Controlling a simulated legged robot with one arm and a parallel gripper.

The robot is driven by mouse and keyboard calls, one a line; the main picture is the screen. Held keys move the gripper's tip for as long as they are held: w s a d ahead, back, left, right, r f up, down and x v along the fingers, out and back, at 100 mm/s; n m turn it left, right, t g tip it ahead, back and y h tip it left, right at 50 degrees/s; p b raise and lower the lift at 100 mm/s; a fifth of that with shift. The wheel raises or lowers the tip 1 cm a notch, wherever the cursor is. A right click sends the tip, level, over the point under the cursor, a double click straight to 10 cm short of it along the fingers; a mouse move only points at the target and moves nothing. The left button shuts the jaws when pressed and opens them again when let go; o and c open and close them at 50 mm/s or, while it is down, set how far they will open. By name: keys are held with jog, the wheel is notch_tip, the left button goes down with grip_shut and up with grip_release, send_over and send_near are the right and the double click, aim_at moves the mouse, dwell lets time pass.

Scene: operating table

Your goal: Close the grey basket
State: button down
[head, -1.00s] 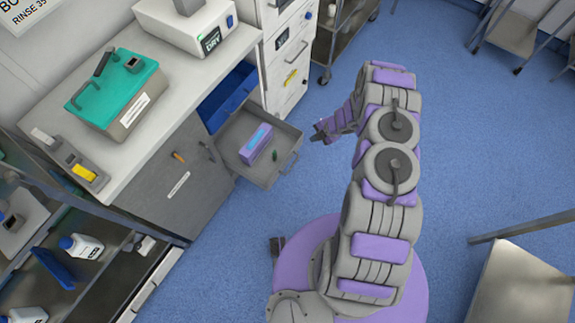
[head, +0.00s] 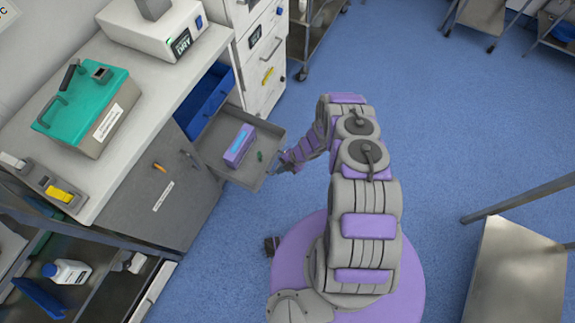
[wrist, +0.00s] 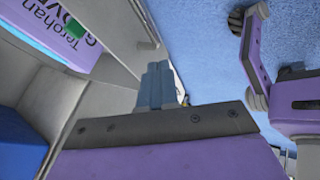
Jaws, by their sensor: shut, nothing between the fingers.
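The grey basket (head: 213,147) is pulled out from under the counter, over the blue floor. A purple box (head: 239,146) and a small dark green item (head: 259,155) lie in it. My gripper (head: 282,164) is at the basket's outer front side, close to its handle; whether it touches cannot be told. In the wrist view, the shut, empty gripper (wrist: 160,78) is beside the grey basket's wall (wrist: 120,42), with the box's printed side (wrist: 66,28) at the upper left.
A blue basket (head: 207,97) sits behind the grey one, beside a white drawer cabinet (head: 262,65). The counter (head: 100,186) carries a teal-lidded device (head: 82,96). A metal table (head: 515,280) stands at lower right. Blue floor is open to the right of my arm.

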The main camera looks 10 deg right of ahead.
aim_at(265, 172)
jog(key=shift+w+a+f+b, duration=0.1)
jog(key=shift+w+a+b, duration=0.1)
jog(key=shift+w+a, duration=0.3)
jog(key=shift+w+a+f+b, duration=0.1)
jog(key=shift+w+a+b, duration=0.15)
jog(key=shift+a, duration=0.45)
jog(key=shift+w+a+b, duration=0.15)
jog(key=shift+w+a, duration=0.3)
jog(key=shift+a, duration=0.15)
